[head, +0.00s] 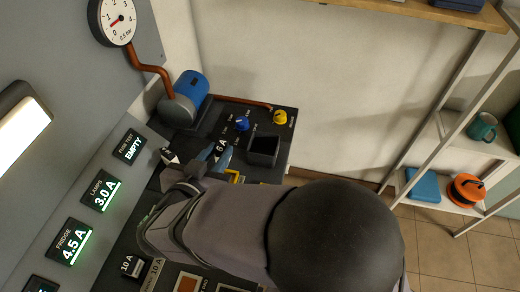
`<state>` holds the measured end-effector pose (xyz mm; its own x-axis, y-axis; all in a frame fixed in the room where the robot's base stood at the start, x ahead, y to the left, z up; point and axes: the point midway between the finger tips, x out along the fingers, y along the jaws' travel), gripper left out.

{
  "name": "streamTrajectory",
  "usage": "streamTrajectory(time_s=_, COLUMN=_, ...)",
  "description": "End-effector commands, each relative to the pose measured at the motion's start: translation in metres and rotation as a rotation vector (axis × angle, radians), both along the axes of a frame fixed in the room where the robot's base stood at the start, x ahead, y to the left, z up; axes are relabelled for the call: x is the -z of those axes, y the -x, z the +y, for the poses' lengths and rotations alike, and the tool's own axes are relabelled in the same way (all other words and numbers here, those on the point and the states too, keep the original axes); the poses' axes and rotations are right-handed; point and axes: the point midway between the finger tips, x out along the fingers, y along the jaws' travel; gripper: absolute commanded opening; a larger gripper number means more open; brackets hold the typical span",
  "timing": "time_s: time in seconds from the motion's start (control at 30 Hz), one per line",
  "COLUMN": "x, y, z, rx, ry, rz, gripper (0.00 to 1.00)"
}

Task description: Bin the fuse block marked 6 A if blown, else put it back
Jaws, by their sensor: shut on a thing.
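My gripper (197,160) is over the black panel, beside the printed 6 A mark (220,146). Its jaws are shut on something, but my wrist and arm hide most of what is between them. A small white-and-black piece shows at the jaws' left side; I cannot tell whether it is the fuse block marked 6 A. A black open-topped box (263,150) stands just right of the gripper and may be the bin. The fuse test display (130,147) reads EMPTY. No fuse window can be read.
A block marked 10 A (134,266) sits at the lower left. A blue knob (242,123) and a yellow knob (280,117) stand behind the box. A blue motor-like unit (189,92) with a copper pipe is at the back. Displays read LAMPS 3.0 A and FRIDGE 4.5 A.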

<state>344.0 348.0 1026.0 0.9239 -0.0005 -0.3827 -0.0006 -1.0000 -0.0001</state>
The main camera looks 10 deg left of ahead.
Motion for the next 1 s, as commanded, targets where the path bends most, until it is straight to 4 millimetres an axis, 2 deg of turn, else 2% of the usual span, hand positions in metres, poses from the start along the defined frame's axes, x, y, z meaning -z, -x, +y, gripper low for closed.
streamTrajectory(time_s=0.53, x=0.000, y=-0.001, z=0.000, rx=0.001, ry=-0.001, rz=-0.001, gripper=0.00)
streamTrajectory(time_s=0.67, x=-0.004, y=-0.007, z=-0.006, rx=0.019, ry=0.000, rz=-0.001, gripper=0.00)
streamTrajectory(time_s=0.87, x=-0.015, y=-0.036, z=-0.033, rx=0.109, ry=0.001, rz=-0.001, gripper=0.00)
streamTrajectory(time_s=1.0, x=-0.022, y=-0.066, z=-0.072, rx=0.214, ry=0.003, rz=0.000, gripper=0.00)
